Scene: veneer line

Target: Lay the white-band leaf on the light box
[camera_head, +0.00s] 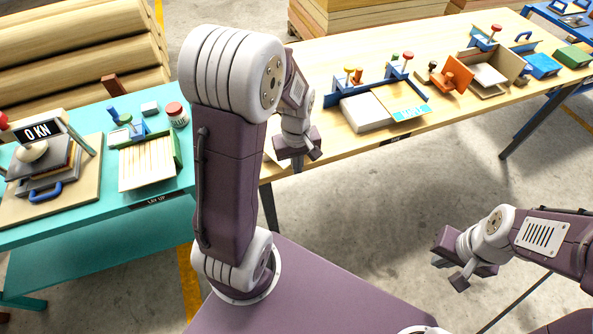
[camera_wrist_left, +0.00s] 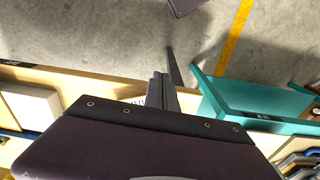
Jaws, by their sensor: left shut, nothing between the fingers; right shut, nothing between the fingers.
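My left gripper (camera_head: 298,160) is shut and empty over the front edge of the wooden table, near its left end; its narrow fingers also show in the left wrist view (camera_wrist_left: 160,88). My right gripper (camera_head: 456,272) is shut and empty over the floor in front of that table. A pale leaf with a cyan marked band (camera_head: 396,99) lies against a blue fence, beside a white slab (camera_head: 364,113). I cannot tell whether the slab is the light box. No leaf with a clear white band can be made out; my left arm hides part of the table.
The wooden table (camera_head: 340,143) also holds an orange bracket (camera_head: 457,75) and a blue box (camera_head: 541,65) at right. The teal table (camera_head: 160,199) at left carries a striped pale stack (camera_head: 147,165) and a press with a 0 KN display (camera_head: 43,131). Open floor lies between.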

